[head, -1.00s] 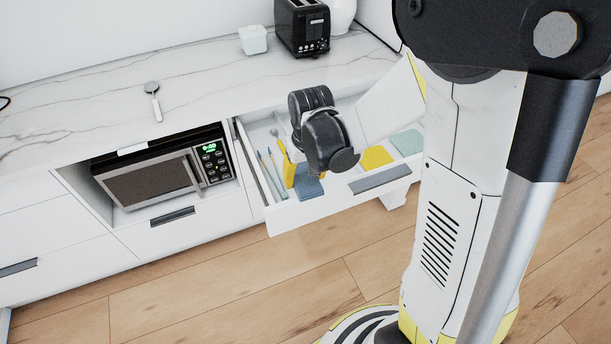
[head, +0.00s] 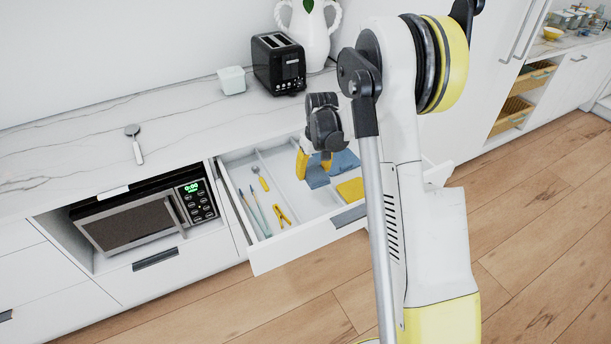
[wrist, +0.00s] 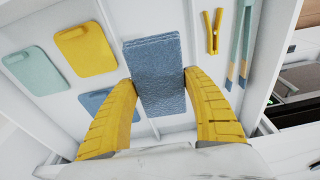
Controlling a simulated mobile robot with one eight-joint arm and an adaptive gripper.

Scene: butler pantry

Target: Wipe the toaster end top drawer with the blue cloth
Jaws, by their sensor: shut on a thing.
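The toaster end top drawer (head: 284,248) stands pulled out below the counter, near the black toaster (head: 279,64). My gripper (head: 314,164) is over the inside of the drawer, its yellow fingers pointing down. In the wrist view my gripper (wrist: 160,79) is shut on the folded blue cloth (wrist: 157,66), with one fingertip at each long side. The cloth also shows in the head view (head: 317,177), below the fingers. I cannot tell whether the cloth touches the drawer floor.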

